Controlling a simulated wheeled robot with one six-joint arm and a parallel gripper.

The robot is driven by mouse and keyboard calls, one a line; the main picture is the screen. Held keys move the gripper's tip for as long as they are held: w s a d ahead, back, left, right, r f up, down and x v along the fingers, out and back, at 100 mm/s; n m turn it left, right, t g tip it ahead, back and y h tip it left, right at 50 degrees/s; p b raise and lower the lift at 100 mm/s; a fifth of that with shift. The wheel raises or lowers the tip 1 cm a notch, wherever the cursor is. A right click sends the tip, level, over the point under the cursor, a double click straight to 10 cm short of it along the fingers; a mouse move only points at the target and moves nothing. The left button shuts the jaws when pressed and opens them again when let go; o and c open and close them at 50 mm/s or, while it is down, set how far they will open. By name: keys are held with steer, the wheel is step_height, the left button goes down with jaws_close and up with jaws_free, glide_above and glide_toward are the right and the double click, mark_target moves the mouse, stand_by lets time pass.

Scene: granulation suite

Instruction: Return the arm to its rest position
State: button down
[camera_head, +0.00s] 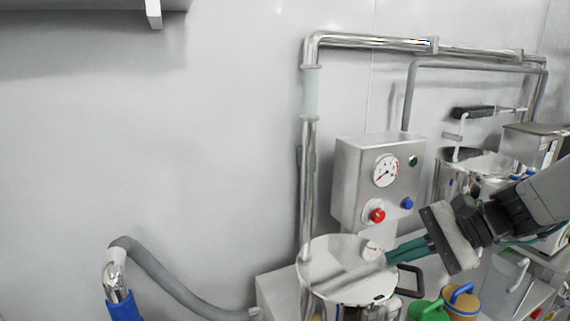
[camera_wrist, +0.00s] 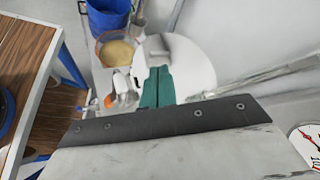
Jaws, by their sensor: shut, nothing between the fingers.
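My gripper (camera_head: 390,256) has teal fingers, shut with nothing between them. It comes in from the right, low over the round metal lid of a vessel (camera_head: 335,275). The fingertips appear close to the small white knob (camera_head: 371,251) on the lid; I cannot tell whether they touch it. In the wrist view the closed fingers (camera_wrist: 158,72) lie side by side in front of the pale round lid (camera_wrist: 195,62). My arm stretches out over the equipment.
A control box (camera_head: 378,185) with a gauge and red and blue buttons stands behind the lid. Steel pipes (camera_head: 309,180) rise beside it. Green (camera_head: 428,311) and tan (camera_head: 462,303) containers stand below my gripper. A grey hose (camera_head: 170,283) lies left.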

steer(key=s+d+n+h, duration=0.3)
steer(key=s+n+h, duration=0.2)
steer(key=s, duration=0.3)
steer(key=s+d+r+n+h, duration=0.1)
steer(key=s+d+n+h, duration=0.2)
steer(key=s+n+h, duration=0.3)
steer(key=shift+s+n+g, duration=0.4)
steer(key=shift+s+n, duration=0.2)
steer(key=shift+s, duration=0.35)
